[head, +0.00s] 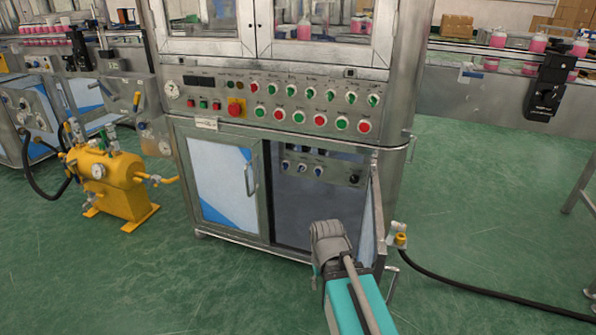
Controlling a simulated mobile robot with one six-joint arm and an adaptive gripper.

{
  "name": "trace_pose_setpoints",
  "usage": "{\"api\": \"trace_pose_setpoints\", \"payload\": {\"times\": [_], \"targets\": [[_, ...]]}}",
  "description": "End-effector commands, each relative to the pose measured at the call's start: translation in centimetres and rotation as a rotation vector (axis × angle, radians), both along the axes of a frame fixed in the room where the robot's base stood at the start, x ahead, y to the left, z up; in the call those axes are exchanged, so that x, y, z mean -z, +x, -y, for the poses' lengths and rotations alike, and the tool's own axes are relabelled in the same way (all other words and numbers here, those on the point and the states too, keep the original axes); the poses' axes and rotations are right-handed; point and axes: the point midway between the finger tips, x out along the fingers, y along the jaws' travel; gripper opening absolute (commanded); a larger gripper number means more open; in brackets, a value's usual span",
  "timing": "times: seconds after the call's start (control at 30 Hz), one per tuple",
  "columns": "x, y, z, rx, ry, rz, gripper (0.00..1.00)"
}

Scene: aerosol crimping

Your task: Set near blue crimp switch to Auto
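Small blue rotary switches (302,168) sit in a row on the recessed control panel (330,177) inside the open lower cabinet of the crimping machine. Their labels and positions are too small to read, and I cannot tell which one is the crimp switch. My gripper (328,238) is at the lower centre, in front of the open cabinet and below the switches in the picture. It appears apart from the switches. Its fingers are not clearly visible, so its opening is unclear.
The open cabinet door (378,215) stands just right of my gripper. The upper panel (270,98) carries red and green buttons, green switches and a red emergency stop (236,107). A yellow tank (115,180) stands left. A black hose (480,288) crosses the green floor at right.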

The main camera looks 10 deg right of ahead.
Motion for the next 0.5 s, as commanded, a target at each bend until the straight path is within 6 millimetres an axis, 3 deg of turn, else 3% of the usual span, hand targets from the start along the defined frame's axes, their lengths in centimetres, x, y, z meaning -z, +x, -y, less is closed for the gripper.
{"api": "trace_pose_setpoints", "payload": {"times": [0.5], "targets": [[-7.2, 0.0, 0.0, 0.000, 0.000, 0.000, 0.47]]}}
